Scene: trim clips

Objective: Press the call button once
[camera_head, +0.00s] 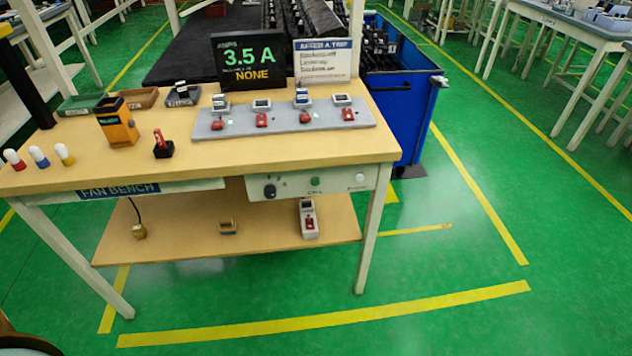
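The front panel (335,187) under the right half of the fan bench carries a black knob (270,191), a green button (315,181) and a pale round button (360,178) near its right end. The small labels by these controls are too small to read surely, so I cannot tell by text which one is the call button. The pale button stands clear with nothing in front of it. Neither of my grippers shows in the head view.
The wooden bench top (300,152) holds a grey strip (285,121) with several red switches, a display (248,61) reading "3.5 A NONE", a sign (323,61) and an orange tester (117,122). A blue bin (412,125) stands behind right. Green floor in front is free.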

